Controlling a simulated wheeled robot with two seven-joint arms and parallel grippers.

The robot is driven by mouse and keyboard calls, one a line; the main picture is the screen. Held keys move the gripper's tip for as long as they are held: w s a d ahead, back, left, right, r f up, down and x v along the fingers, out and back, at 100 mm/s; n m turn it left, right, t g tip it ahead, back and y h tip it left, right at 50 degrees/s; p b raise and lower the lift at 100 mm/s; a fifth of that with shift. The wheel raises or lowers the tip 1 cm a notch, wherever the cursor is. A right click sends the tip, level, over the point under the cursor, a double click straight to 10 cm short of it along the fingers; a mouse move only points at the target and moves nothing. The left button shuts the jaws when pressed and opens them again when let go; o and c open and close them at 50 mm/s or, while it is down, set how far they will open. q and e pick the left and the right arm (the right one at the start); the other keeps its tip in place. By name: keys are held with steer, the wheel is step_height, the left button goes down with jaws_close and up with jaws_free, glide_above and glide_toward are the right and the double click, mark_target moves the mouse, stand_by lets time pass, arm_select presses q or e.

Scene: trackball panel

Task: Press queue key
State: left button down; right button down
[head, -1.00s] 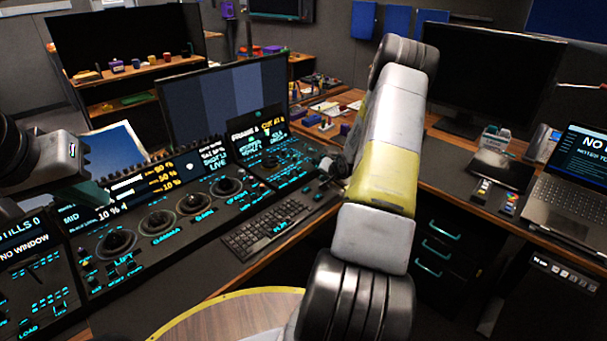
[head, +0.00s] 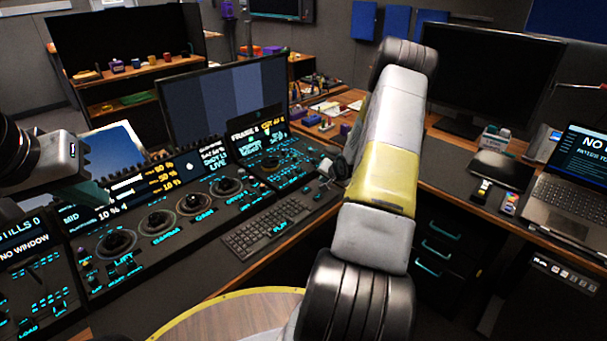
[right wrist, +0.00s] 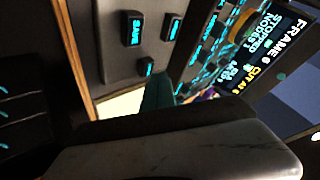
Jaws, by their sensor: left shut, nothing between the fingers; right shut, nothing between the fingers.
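The trackball panel (head: 150,275) runs across the left and middle of the head view, with lit labels and several round trackball rings. I cannot read a queue label on any key. In the right wrist view a dark key marked SAVE (right wrist: 132,28) sits on a grey plate, with another dark key (right wrist: 171,28) beside it whose label I cannot read. My right gripper's teal fingertips (right wrist: 158,92) are shut close to these keys; I cannot tell whether they touch anything. My left gripper (head: 93,194) is shut and empty over the panel's left part.
A keyboard (head: 268,228) lies in front of the panel. A striped monitor (head: 225,100) stands behind it. A dark monitor (head: 490,78) and a laptop (head: 575,185) stand on the right desk. My right arm hides part of the desk between.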

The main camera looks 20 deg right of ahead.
steer(key=shift+f, duration=0.7)
stand_by(0.9)
steer(key=shift+r, duration=0.95)
steer(key=shift+r, duration=2.5)
